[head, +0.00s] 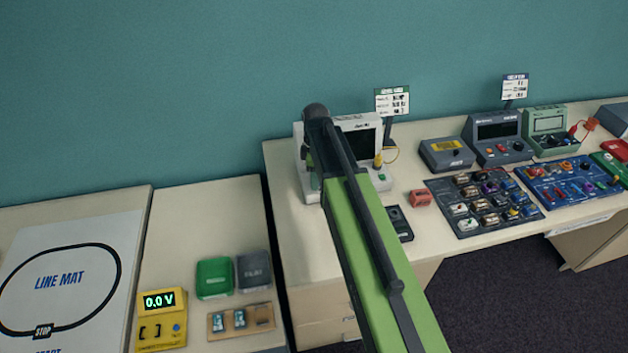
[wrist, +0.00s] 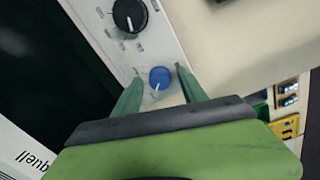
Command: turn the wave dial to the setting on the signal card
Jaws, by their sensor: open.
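A white instrument (head: 311,190) with a dark screen stands on the right-hand desk in the head view, partly hidden by my green arm. In the wrist view its pale panel (wrist: 180,40) carries a large black dial (wrist: 130,15) with a white pointer and marks around it, and a smaller blue knob (wrist: 160,77) with a pale pointer line. The labels are too small to read, so I cannot tell which is the wave dial. My gripper (wrist: 158,73) is open, its green fingertips on either side of the blue knob; contact is unclear.
A second card (head: 515,87) and several bench instruments stand further right. A dark component board (head: 468,228) and a red block (head: 420,197) lie right of my arm. A yellow meter (head: 162,318) reading 0.0 V is at lower left. A gap separates the desks.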

